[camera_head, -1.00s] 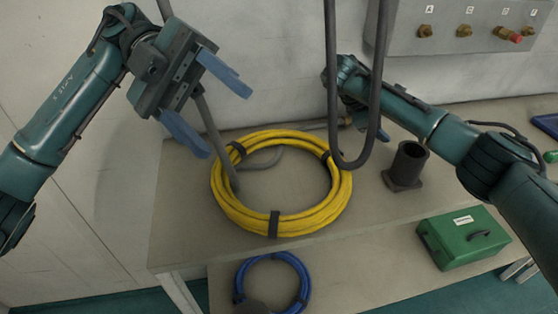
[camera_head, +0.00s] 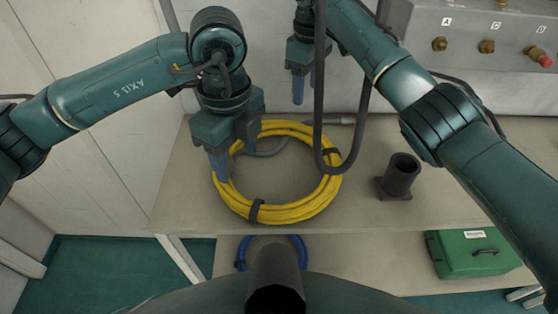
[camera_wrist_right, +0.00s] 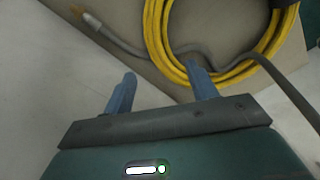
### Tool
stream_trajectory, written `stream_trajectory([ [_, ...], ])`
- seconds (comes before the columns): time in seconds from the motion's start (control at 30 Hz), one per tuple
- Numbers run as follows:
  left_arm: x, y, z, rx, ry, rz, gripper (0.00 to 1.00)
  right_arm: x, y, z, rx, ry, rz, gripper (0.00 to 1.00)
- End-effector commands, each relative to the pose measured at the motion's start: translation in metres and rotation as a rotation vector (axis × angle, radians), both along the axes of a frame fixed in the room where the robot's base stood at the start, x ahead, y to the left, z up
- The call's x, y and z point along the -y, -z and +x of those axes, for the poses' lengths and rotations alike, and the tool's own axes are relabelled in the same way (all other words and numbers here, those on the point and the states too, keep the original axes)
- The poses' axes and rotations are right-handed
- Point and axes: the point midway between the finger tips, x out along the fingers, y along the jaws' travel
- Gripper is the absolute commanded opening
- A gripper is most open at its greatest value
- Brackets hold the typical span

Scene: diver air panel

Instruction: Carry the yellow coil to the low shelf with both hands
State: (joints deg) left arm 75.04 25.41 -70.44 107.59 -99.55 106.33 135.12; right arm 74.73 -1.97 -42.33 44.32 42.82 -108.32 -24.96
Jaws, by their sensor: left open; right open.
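The yellow coil (camera_head: 290,212) lies flat on the upper worktop, tied with dark straps. My left gripper (camera_head: 222,170) is open and points down at the coil's left side; its fingers overlap the coil, and I cannot tell whether they touch it. My right gripper (camera_head: 303,90) is open and empty, above and behind the coil's far side. In the right wrist view its jaws (camera_wrist_right: 160,85) are apart, one fingertip overlapping the edge of the coil (camera_wrist_right: 158,40). The low shelf (camera_head: 375,265) is under the worktop's front edge.
A dark hanging hose loop (camera_head: 321,120) dips over the coil's right side. A black cup-like holder (camera_head: 400,177) stands to its right. The low shelf carries a blue coil (camera_head: 241,252) and a green box (camera_head: 465,255). A valve panel (camera_head: 470,25) is on the back wall.

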Motion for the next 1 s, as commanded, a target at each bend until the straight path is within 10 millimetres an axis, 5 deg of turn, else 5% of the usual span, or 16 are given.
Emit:
stream_trajectory([
  [0.37,0.0,0.017,0.0,-0.005,0.002,0.0,0.58,0.001,0.017,0.0,0.0,0.0,-0.002,0.58],
  [1.0,0.0,0.123,0.0,-0.005,0.002,-0.002,0.58,0.001,0.123,0.0,0.0,0.001,-0.004,0.58],
])
